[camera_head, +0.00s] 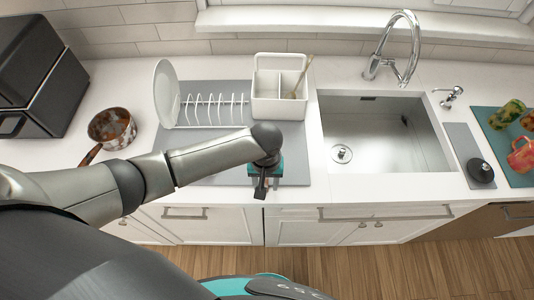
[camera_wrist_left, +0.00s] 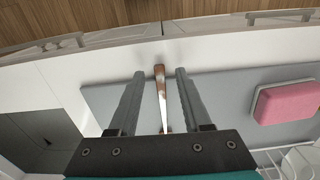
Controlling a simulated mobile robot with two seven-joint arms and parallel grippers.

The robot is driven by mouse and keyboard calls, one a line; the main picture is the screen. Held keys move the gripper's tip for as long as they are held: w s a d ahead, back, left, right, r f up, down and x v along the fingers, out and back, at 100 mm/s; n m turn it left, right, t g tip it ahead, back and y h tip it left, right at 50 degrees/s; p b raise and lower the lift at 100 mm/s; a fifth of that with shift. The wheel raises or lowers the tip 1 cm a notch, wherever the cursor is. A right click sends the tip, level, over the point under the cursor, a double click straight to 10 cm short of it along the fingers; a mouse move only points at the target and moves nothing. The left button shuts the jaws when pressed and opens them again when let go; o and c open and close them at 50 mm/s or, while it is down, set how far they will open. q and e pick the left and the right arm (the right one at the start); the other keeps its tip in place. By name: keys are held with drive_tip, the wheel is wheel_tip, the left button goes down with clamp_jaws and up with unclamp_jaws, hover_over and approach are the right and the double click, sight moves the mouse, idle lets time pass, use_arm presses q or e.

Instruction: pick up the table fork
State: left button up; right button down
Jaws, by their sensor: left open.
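The table fork (camera_wrist_left: 161,92), with a brown handle end and a shiny metal shaft, lies across the edge of a grey mat (camera_wrist_left: 220,88) in the left wrist view. Its far end is hidden behind my gripper's body. My left gripper (camera_wrist_left: 160,74) is open, with one finger on each side of the fork and visible gaps between. I cannot tell how high the fingers are above it. In the head view my left gripper (camera_head: 261,186) is over the mat's front edge, and the fork is hidden there. My right gripper is not in view.
A pink sponge (camera_wrist_left: 288,102) lies beside the gripper. A white dish rack with a plate (camera_head: 166,93) and a white caddy (camera_head: 279,105) stand behind. A brown pan (camera_head: 112,128) is at left, the sink (camera_head: 385,135) at right. The counter's front edge is close.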

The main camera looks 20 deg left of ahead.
use_arm(q)
drive_tip(key=shift+f, duration=0.55)
clamp_jaws()
